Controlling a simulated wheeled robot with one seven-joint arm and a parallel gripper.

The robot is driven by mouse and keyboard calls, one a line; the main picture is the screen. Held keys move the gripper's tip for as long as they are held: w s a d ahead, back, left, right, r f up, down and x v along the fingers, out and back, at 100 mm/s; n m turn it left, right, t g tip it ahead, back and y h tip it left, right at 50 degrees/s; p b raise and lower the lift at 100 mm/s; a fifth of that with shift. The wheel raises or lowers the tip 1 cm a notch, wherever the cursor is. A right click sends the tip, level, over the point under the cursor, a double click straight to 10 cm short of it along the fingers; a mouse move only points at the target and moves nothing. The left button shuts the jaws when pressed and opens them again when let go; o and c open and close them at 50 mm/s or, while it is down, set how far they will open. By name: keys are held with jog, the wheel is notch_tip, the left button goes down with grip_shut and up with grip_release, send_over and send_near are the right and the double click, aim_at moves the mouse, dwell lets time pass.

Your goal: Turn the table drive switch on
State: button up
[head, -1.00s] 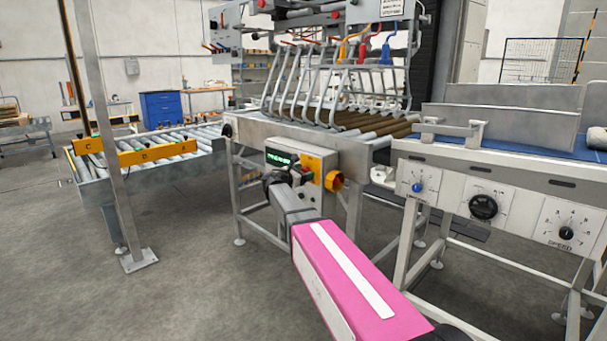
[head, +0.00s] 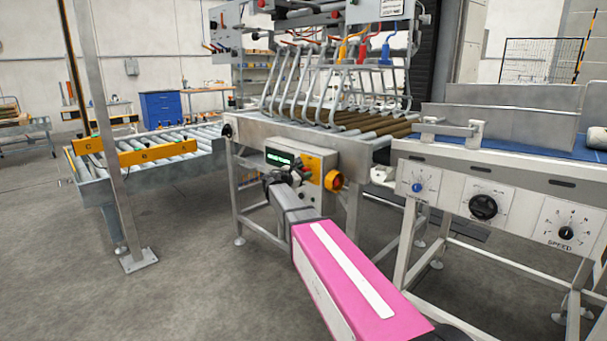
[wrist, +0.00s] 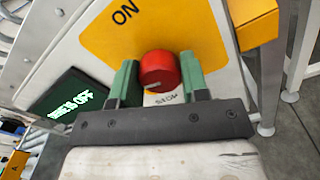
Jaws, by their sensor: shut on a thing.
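The control panel (head: 262,172) is on the front of the roller table frame, with a small display (head: 279,158) and a yellow plate (head: 313,163). In the wrist view the yellow plate (wrist: 108,38) carries the word ON at upper left and STOP below. The lit display (wrist: 72,99) ends in OFF; its first letters are hard to read. The red knob (wrist: 158,71) stands out from the plate. My gripper (wrist: 158,80) is shut on the red knob, a green finger on each side. In the head view my gripper (head: 299,175) covers part of the panel.
A yellow box with an orange-red knob (head: 335,181) sticks out just right of the panel. Several dials line the white conveyor side (head: 451,203) at right. A roller conveyor (head: 150,155) and a post (head: 107,130) stand at left. The floor at front left is clear.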

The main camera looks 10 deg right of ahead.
jog(key=m, duration=0.4)
jog(key=shift+m, duration=0.3)
jog(key=m, duration=0.3)
jog(key=shift+m, duration=0.3)
jog(key=m, duration=0.3)
jog(key=shift+m, duration=0.3)
jog(key=shift+f+m, duration=0.1)
jog(key=shift+m, duration=1.8)
jog(key=o, duration=0.9)
jog(key=shift+s+a, duration=0.1)
jog(key=v, duration=1)
jog(key=shift+s+a, duration=0.15)
jog(key=shift+a, duration=0.1)
